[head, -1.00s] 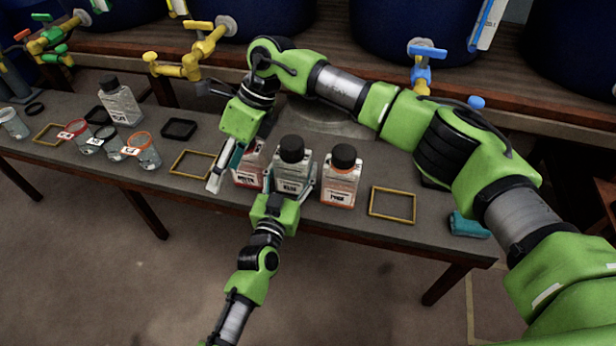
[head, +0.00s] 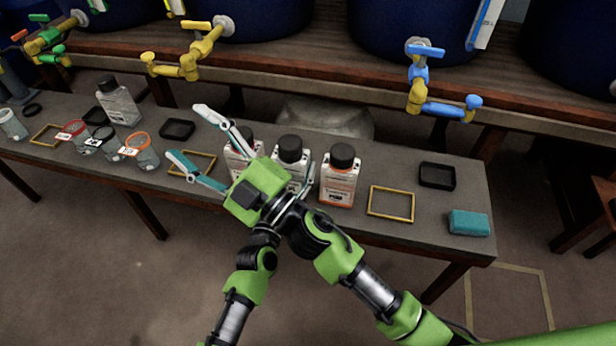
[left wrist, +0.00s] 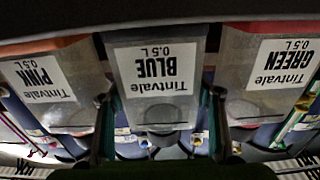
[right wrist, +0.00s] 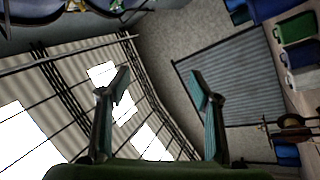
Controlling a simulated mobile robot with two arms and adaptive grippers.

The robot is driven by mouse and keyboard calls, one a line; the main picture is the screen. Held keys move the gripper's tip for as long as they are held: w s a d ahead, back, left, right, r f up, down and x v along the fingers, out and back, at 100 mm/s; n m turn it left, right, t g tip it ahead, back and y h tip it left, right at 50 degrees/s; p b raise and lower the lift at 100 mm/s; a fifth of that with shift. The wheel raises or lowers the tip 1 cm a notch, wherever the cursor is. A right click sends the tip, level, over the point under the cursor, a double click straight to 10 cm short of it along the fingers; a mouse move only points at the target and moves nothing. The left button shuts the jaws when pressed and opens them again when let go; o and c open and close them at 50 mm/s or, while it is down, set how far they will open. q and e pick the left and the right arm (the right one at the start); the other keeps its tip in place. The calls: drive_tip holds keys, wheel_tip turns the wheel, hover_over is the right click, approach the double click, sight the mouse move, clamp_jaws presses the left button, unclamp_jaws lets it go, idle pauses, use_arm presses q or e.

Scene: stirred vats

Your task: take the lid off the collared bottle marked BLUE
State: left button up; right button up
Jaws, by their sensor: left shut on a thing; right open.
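The bottle marked BLUE (head: 291,168) stands upright on the bench between two similar bottles, its black lid (head: 290,147) on. In the left wrist view the BLUE bottle (left wrist: 157,65) fills the middle, label upside down. My left gripper (left wrist: 158,100) is shut on this bottle, one finger on each side; in the head view it is mostly hidden behind my right gripper. My right gripper (head: 187,132) is wide open and empty, up and left of the BLUE bottle, fingers pointing left. The right wrist view shows nothing between its fingers (right wrist: 160,85).
The PINK bottle (head: 339,185) stands close on the right, the GREEN bottle (head: 234,163) close on the left, partly covered by my right gripper. A yellow frame (head: 391,217), a black tray (head: 437,176) and a teal sponge (head: 469,223) lie further right. Taps (head: 421,95) hang behind.

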drive_tip(key=w+d+f+m+t+h, duration=0.2)
drive_tip(key=d+f+m+t+h, duration=0.2)
drive_tip(key=d+m+h, duration=0.3)
drive_tip(key=m+h, duration=0.6)
drive_tip(key=m, duration=0.4)
approach(290, 141)
drive_tip(key=shift+g, duration=0.3)
drive_tip(key=x, duration=1)
drive_tip(key=shift+r, duration=0.2)
drive_tip(key=c, duration=1.4)
drive_tip(key=shift+r, duration=0.2)
drive_tip(key=shift+r, duration=0.9)
